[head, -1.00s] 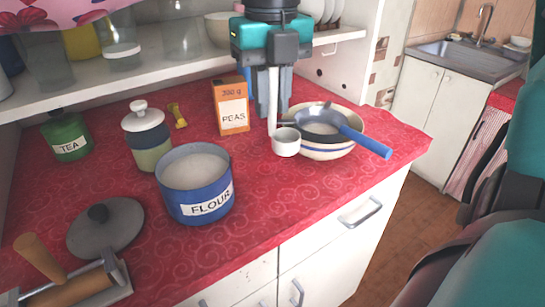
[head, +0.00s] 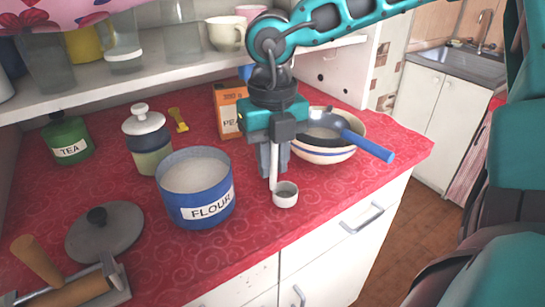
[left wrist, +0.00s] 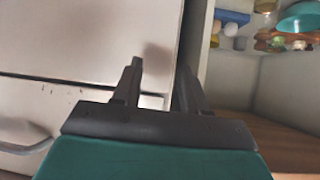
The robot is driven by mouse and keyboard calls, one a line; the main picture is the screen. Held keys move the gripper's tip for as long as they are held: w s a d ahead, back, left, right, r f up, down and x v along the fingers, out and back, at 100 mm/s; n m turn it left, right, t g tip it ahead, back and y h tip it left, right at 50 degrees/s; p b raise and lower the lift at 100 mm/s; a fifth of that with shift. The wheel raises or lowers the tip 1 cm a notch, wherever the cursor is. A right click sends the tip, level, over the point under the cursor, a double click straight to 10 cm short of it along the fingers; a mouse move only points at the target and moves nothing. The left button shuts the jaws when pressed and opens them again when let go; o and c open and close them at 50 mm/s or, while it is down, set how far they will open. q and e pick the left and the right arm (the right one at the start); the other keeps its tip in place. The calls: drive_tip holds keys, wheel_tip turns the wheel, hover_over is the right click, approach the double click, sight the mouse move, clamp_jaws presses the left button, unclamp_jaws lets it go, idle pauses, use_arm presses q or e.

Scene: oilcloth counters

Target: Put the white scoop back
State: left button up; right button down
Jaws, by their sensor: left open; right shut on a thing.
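The white scoop (head: 285,195) is a small cup on an upright handle. My right gripper (head: 273,172) is shut on its handle and holds it low at the counter's front, right of the blue FLOUR canister (head: 208,212); whether the cup touches the cloth I cannot tell. The canister is open, with white flour (head: 195,173) inside. A grey lid (head: 104,232) with a dark knob lies on the counter at the left. In the left wrist view my left gripper (left wrist: 160,75) is open and empty, facing a pale cabinet front.
A bowl (head: 338,155) holding a blue-handled pan (head: 365,145) stands right of the right gripper. The PEAS box (head: 227,112) is partly hidden behind it.

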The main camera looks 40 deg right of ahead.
drive_tip(key=shift+f+b, duration=0.25)
drive_tip(key=shift+b, duration=0.05)
drive_tip(key=c, duration=1)
unclamp_jaws()
drive_tip(key=shift+r, duration=0.1)
drive_tip(key=shift+r+p, duration=0.3)
drive_tip(key=shift+p, duration=0.2)
wheel_tip(320, 180, up, 11)
drive_tip(key=shift+r+p, duration=0.15)
drive_tip(key=shift+p, duration=0.15)
drive_tip(key=shift+r, duration=0.25)
drive_tip(key=shift+f, duration=0.1)
